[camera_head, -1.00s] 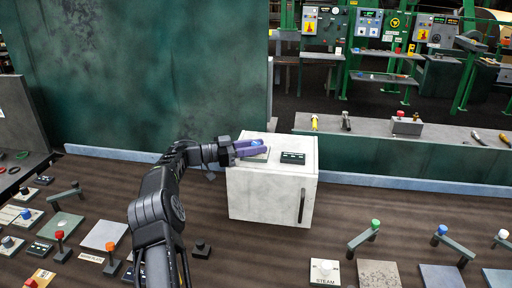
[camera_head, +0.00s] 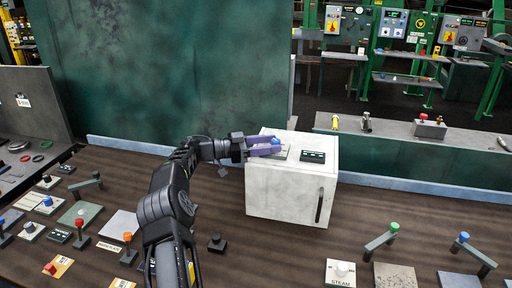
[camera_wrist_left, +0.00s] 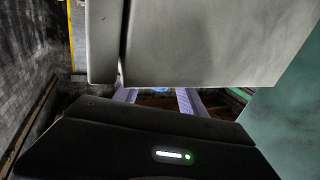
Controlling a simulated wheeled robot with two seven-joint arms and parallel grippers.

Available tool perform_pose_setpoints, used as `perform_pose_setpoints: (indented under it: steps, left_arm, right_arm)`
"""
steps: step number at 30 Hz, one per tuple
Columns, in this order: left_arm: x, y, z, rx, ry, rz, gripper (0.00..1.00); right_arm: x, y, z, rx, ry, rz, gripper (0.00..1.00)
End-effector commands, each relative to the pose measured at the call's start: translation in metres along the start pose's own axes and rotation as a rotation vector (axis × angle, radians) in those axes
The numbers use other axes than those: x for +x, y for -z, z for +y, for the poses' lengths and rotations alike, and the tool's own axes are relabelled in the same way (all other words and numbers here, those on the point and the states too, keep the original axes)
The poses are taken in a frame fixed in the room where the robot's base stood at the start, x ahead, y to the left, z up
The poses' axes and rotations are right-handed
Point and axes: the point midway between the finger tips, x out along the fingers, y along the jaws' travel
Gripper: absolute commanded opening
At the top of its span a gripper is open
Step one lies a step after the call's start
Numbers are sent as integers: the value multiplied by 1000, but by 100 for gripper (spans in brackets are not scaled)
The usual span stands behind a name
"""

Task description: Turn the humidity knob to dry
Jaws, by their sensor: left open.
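My right gripper is not in view.
A dark labelled panel (camera_head: 312,156) sits on the box top, right of the knob. A green wall (camera_head: 170,70) rises behind my left arm. A low ledge (camera_head: 450,137) runs behind the box.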

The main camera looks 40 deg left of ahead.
Motion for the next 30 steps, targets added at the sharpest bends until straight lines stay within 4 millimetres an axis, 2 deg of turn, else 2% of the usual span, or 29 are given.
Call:
perform_pose_setpoints:
  steps: [6,12,19,30]
  left_arm:
    - [-31,-1,-1,1,4,2,48]
    - [-49,-1,0,0,1,2,48]
    - [-56,0,0,1,1,1,48]
    - [-50,3,1,9,-4,11,48]
  right_arm:
    - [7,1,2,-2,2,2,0]
    - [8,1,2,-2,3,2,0]
    - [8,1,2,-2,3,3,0]
    - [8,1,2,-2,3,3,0]
